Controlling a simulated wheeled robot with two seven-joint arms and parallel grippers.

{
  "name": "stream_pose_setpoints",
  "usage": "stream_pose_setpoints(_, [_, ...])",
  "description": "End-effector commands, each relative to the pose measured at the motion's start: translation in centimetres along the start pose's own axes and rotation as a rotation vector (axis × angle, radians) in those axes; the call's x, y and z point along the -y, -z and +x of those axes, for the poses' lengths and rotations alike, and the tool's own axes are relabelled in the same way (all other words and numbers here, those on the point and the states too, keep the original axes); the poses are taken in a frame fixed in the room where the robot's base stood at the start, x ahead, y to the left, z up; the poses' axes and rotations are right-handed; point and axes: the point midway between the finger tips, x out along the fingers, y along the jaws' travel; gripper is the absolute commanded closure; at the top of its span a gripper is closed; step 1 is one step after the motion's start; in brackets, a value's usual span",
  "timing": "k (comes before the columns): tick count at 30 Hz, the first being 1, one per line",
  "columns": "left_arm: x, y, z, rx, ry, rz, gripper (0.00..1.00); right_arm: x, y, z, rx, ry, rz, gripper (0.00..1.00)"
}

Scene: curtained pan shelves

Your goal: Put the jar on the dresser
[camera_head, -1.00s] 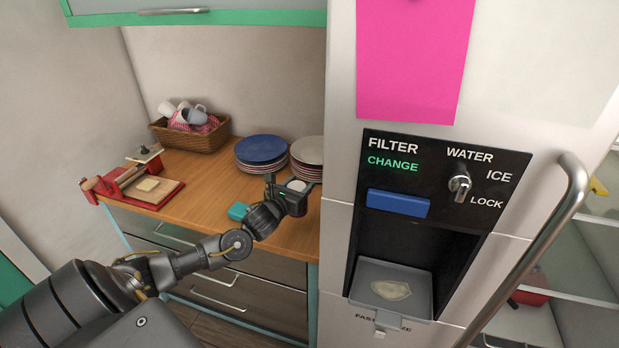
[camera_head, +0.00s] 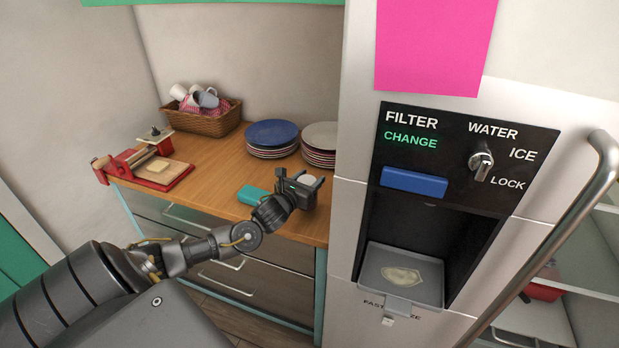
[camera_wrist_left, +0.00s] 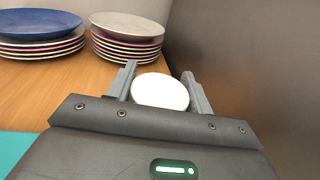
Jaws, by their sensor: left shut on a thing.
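The jar shows as a round white top (camera_wrist_left: 160,92) between the two fingers in the left wrist view; its lower part is hidden by the gripper. It also shows as a small pale disc, the jar (camera_head: 307,180), in the head view. My left gripper (camera_head: 308,186) is shut on the jar, over the right end of the wooden dresser top (camera_head: 215,163), close to the fridge side. I cannot tell whether the jar touches the wood. My right gripper is not in view.
Plate stacks, one blue-topped (camera_head: 272,135) and one pale-topped (camera_head: 320,140), stand behind the gripper. A teal item (camera_head: 253,194) lies left of it. A wicker basket with mugs (camera_head: 203,119) and a red board (camera_head: 150,172) are farther left. The fridge (camera_head: 353,150) stands right.

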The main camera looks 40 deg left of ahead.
Motion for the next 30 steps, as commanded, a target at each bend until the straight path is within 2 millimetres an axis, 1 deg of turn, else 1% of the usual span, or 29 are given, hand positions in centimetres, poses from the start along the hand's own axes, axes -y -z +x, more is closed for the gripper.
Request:
stream_pose_setpoints(1, [0.0,0.5,0.1,0.003,0.000,-0.001,0.89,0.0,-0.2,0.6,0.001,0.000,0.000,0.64])
stream_pose_setpoints(3, [0.0,0.8,0.1,0.004,0.000,-0.001,0.89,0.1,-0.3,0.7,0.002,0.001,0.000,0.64])
stream_pose_setpoints(16, [0.0,0.9,0.1,0.004,0.000,0.000,0.89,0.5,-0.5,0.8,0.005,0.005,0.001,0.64])
stream_pose_setpoints(27, [0.0,2.2,0.2,0.004,0.000,0.000,0.89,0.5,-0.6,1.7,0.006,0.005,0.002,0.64])
stream_pose_setpoints(30, [0.0,2.4,0.2,0.004,0.000,0.000,0.89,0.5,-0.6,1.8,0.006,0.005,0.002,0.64])
